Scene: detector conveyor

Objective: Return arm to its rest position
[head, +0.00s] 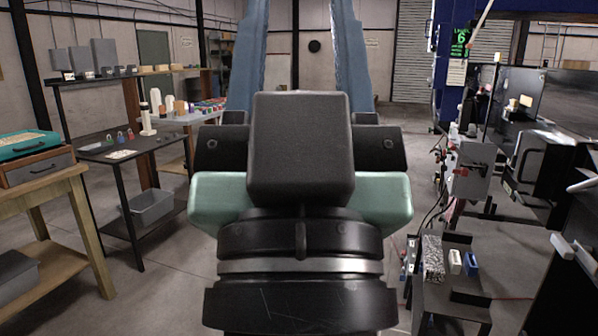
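My gripper (301,30) fills the middle of the head view, seen from behind. Its black wrist housing (300,150) stands in front of a pale green body (390,203). Two long blue-grey fingers rise from black mounts and run up to the top edge of the picture. They stand apart, with the back wall and a dark post showing between them. No object shows between the visible finger lengths. The very tips seem cut off by the top edge. The gripper appears held up in front of me, clear of the benches on both sides.
On the left are a wooden bench (84,210) with a teal-topped case (24,143), and a dark table (105,152) with small padlocks and a grey bin (149,207) below. On the right are machinery (480,170) and a low dark stand (458,308). Open floor lies between.

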